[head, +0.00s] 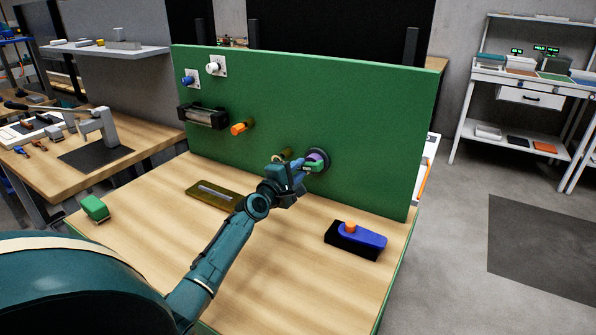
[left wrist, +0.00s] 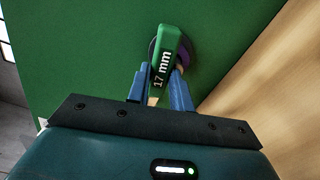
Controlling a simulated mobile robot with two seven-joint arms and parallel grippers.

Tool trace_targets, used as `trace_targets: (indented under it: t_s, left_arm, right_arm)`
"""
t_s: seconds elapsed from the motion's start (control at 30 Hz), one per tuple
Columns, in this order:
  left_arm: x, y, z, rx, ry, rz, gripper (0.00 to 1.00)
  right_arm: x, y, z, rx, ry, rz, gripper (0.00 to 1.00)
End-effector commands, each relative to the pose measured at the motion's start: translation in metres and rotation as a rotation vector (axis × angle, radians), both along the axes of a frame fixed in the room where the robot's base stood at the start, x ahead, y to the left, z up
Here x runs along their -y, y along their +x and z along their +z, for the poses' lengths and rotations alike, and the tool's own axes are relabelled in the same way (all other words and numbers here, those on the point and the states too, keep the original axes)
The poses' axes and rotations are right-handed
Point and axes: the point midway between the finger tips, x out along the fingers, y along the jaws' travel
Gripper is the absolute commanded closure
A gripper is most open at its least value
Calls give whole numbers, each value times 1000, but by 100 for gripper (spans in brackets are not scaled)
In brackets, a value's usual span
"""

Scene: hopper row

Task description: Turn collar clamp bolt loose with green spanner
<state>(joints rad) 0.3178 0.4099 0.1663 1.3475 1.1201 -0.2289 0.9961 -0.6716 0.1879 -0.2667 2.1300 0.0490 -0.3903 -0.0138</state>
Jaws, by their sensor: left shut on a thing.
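The green spanner (head: 314,166), marked "17 mm" in the left wrist view (left wrist: 166,62), is held in my left gripper (head: 301,174). The gripper's blue fingers are shut on its handle. The spanner's far end lies over the collar (head: 318,154), a purple round part with a dark ring on the green upright panel. The purple part also shows beside the spanner in the left wrist view (left wrist: 184,57). The clamp bolt is hidden, so I cannot tell whether the spanner is seated on it. My right gripper is not in view.
The green panel (head: 380,120) also carries an orange knob (head: 239,128), a black-framed roller (head: 203,116) and white and blue knobs. On the wooden bench lie a brown tray (head: 204,200), a green block (head: 95,208) and a blue thing with an orange knob (head: 362,236). The bench front is clear.

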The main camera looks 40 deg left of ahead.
Motion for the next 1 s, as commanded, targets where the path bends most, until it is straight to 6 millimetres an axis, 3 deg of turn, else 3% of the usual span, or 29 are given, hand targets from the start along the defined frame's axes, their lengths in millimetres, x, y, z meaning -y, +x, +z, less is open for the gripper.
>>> trace_targets:
  t_s: [1.0]
  left_arm:
    - [1, -7, 1, 2, -1, 0, 100]
  right_arm:
    - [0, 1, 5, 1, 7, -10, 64]
